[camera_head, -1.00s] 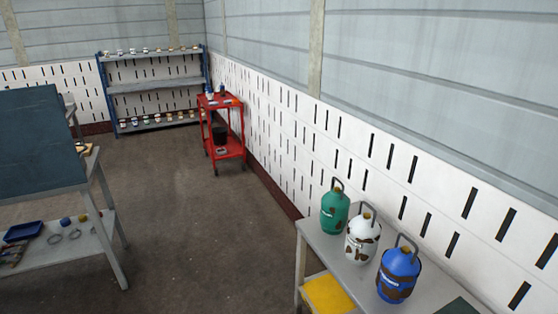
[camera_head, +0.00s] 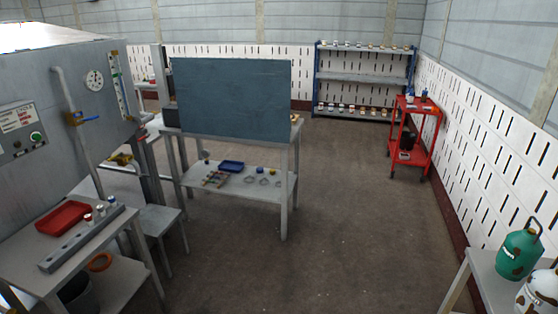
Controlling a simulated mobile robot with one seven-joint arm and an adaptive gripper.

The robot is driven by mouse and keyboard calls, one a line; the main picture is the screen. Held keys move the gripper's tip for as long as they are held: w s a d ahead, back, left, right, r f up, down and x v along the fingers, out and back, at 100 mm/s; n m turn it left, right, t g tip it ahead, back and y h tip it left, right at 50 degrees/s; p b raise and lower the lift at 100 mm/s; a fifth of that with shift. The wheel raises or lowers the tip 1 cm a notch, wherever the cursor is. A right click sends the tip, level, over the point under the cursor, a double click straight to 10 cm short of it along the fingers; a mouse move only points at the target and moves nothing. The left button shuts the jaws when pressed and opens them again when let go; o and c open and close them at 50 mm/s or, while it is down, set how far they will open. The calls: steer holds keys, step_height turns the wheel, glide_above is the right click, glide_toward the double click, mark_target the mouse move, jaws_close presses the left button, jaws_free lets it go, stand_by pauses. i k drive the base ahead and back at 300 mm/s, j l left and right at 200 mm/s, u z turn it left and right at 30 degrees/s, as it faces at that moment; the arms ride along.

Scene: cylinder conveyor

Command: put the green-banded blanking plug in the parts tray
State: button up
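A red tray (camera_head: 63,217) lies on the grey bench at the left. A long grey bar (camera_head: 72,245) lies in front of it, and a few small light and red-topped pieces (camera_head: 100,210) stand at its far right end. They are too small for me to tell whether one is a green-banded plug. A blue tray (camera_head: 232,166) sits on the lower shelf of the middle table. I cannot tell which tray is the parts tray. My gripper is not in view.
A table (camera_head: 240,195) with a dark upright board (camera_head: 232,98) stands mid-room. A grey machine (camera_head: 65,110) is at left. A red cart (camera_head: 412,135), a shelf rack (camera_head: 365,84) and gas cylinders (camera_head: 520,250) are to the right. The floor (camera_head: 330,220) between is clear.

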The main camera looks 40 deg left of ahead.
mark_target(74, 214)
steer(key=u, duration=2.65)
steer(key=j+u, duration=0.1)
steer(key=u, duration=0.6)
steer(key=j+u, duration=0.15)
steer(key=u, duration=0.25)
steer(key=i+j, duration=0.45)
steer(key=j, duration=0.15)
steer(key=i+l+z, duration=0.15)
steer(key=i, duration=0.4)
